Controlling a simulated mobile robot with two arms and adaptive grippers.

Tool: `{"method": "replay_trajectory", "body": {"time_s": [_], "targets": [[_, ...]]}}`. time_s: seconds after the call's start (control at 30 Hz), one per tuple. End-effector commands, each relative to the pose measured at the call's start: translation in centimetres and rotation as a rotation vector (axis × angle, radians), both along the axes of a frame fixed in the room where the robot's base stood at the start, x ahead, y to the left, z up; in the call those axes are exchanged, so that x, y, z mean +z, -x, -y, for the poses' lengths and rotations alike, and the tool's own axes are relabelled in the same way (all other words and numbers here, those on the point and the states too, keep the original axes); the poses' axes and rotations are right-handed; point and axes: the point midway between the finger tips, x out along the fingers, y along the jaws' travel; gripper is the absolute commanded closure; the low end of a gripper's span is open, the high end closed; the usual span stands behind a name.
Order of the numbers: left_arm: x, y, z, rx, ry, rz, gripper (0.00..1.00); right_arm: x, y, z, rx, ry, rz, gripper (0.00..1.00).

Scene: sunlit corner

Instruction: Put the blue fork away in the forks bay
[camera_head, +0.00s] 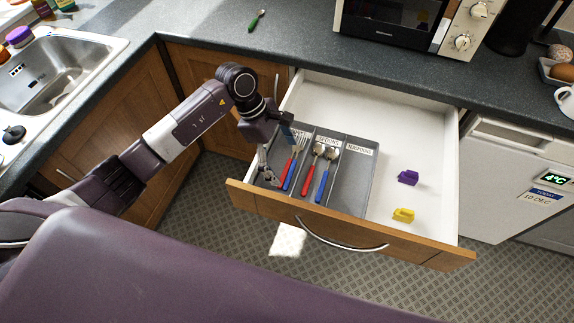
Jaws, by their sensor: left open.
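A grey cutlery tray (348,185) sits in the open drawer. Its left bay, whose label is partly covered by my gripper, holds a red-handled fork (287,170) and a blue-handled fork (291,178) side by side, tines toward the back. The middle bay, labelled for spoons, holds a red spoon (308,181) and a blue spoon (323,184). The right bay has a label and looks empty. My right gripper is out of view.
The drawer front (345,230) stands out over the floor. A purple clip (408,177) and a yellow clip (403,215) lie in the drawer right of the tray. A green-handled utensil (257,20) lies on the counter near a microwave (390,32). A sink (55,75) is at left.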

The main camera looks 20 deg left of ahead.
Motion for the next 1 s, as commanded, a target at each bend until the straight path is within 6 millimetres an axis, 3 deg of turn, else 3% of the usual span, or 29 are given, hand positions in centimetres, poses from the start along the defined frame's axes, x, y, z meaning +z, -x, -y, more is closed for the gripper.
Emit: {"method": "replay_trajectory", "body": {"time_s": [0.23,0.43,1.0], "targets": [[4.9,-0.3,-2.2,0.000,-0.003,0.006,0.10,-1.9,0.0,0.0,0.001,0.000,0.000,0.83],[7.6,-0.2,-3.3,0.000,-0.002,0.002,0.10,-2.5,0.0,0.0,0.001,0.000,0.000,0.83],[8.5,-0.1,-3.6,0.000,0.000,0.000,0.10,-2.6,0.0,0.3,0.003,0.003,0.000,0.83]]}}
